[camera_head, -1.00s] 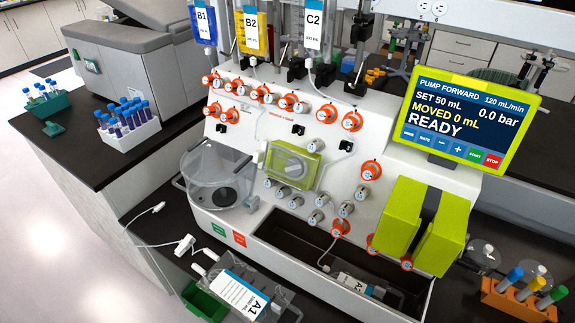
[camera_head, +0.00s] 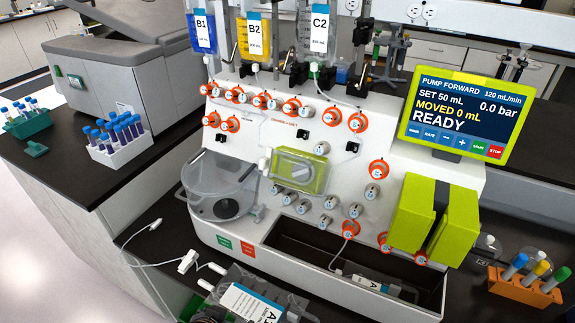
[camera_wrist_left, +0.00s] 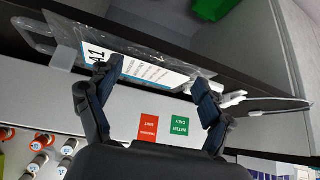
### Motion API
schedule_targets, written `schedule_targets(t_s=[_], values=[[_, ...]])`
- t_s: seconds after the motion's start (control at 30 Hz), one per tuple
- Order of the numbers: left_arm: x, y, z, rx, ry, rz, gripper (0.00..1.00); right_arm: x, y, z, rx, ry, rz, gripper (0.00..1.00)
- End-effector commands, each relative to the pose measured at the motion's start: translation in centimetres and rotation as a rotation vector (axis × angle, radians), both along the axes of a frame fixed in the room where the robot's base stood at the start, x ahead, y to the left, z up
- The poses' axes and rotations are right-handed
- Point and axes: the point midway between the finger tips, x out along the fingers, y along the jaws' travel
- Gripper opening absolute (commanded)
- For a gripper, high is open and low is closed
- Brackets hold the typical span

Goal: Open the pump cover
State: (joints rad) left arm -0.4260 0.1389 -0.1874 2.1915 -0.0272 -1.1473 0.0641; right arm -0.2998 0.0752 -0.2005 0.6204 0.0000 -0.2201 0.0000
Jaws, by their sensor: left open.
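The pump cover (camera_head: 299,172) is a clear panel with a knob over the yellow-green pump housing on the machine's front, in the middle of the head view. It looks shut. It is not clearly visible in the left wrist view. My left gripper (camera_wrist_left: 154,76) is open in the left wrist view, with bag A1 and the machine's lower front beyond its fingers. Nothing is visibly held. In the head view, dark parts at the bottom left, near bag A1, seem to be this gripper, low and well below the cover. My right gripper is not in view.
Bag A1 (camera_head: 245,302) lies at the front edge below the machine. A clear round vessel (camera_head: 221,187) sticks out left of the pump. Orange-ringed valves (camera_head: 291,107) surround it. The screen (camera_head: 466,115) and two yellow-green blocks (camera_head: 411,212) stand right. A tube rack (camera_head: 121,148) is left.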

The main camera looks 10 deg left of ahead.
Motion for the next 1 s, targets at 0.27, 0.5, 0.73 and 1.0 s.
schedule_targets(t_s=[0.27,0.5,0.73,1.0], values=[[11.0,-4.7,15.2,-0.137,-0.569,-0.067,0.80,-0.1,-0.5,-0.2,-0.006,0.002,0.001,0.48],[13.2,-7.9,26.0,-0.252,-0.903,-0.143,0.80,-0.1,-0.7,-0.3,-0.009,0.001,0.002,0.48],[14.8,-8.7,27.3,-0.268,-0.937,-0.151,0.80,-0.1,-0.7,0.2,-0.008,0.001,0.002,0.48],[20.2,-10.4,27.4,-0.265,-0.936,-0.151,0.80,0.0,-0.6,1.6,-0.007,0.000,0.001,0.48]])
